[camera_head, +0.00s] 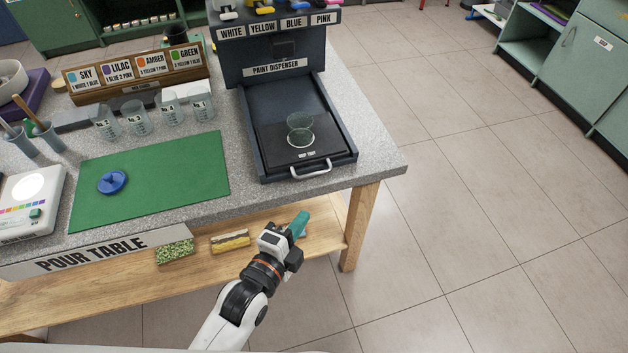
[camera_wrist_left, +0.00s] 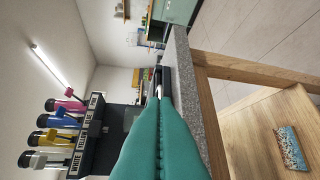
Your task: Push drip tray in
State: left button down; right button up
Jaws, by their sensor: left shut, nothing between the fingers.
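The drip tray (camera_head: 263,150) is a dark tray pulled out at the front of the paint dispenser (camera_head: 263,78), with a silver handle (camera_head: 311,170) on its front near the table edge. A clear cup (camera_head: 299,131) stands on the tray. My left gripper (camera_head: 301,222) is shut and empty, with teal fingers, in front of and below the table edge, just short of the handle. In the left wrist view its closed teal fingers (camera_wrist_left: 162,110) fill the middle and hide most of the tray. The dispenser (camera_wrist_left: 92,135) shows sideways at left there. My right gripper is not in view.
The pour table (camera_head: 375,165) also holds a green mat (camera_head: 150,185) with a blue lid (camera_head: 112,182), several cups (camera_head: 137,122), a colour rack (camera_head: 135,75) and a scale (camera_head: 30,200). The floor at right is clear.

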aim_at(314, 162)
pick_arm(q)
jog(key=x, duration=0.3)
jog(key=a+x, duration=0.1)
jog(key=x, duration=0.3)
jog(key=w+a+p+x, duration=0.1)
jog(key=x, duration=0.2)
jog(key=shift+w+d+f, duration=0.1)
jog(key=shift+w+f, duration=0.05)
jog(key=shift+f, duration=0.05)
jog(key=shift+w+a+f, duration=0.15)
jog(key=shift+w+a, duration=0.1)
jog(key=shift+w, duration=0.25)
jog(key=w, duration=0.2)
jog(key=w+a+b, duration=0.1)
jog(key=w, duration=0.1)
jog(key=shift+a, duration=0.1)
jog(key=shift+s, duration=0.1)
